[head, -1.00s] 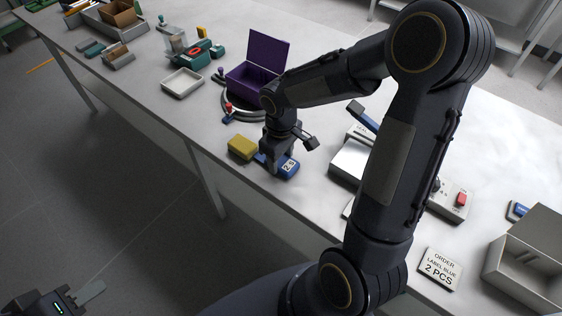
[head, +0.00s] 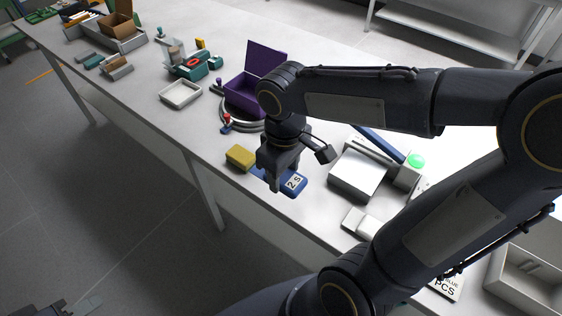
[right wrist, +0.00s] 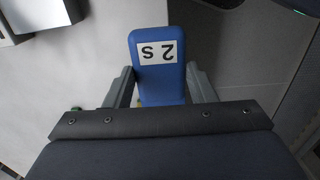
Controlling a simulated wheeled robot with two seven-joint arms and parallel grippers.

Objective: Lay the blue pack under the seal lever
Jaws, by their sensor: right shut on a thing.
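The blue pack (head: 294,182) has a white label reading "2 S" and is at the table's front edge, beside a yellow block. My right gripper (head: 273,182) points down and is shut on it. In the right wrist view the pack (right wrist: 159,92) sits between the two fingers of the gripper (right wrist: 161,84). I cannot tell whether it touches the table. The blue seal lever (head: 380,144) is raised at a slant over the white sealer (head: 357,172), to the right of the pack. My left gripper (head: 62,308) is cut off at the bottom left corner.
The yellow block (head: 241,156) is just left of the pack. An open purple box (head: 245,95) stands behind, on a round base. A green light (head: 416,161) glows by the sealer. A white block (head: 361,223) lies in front of it. My right arm covers the table's right part.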

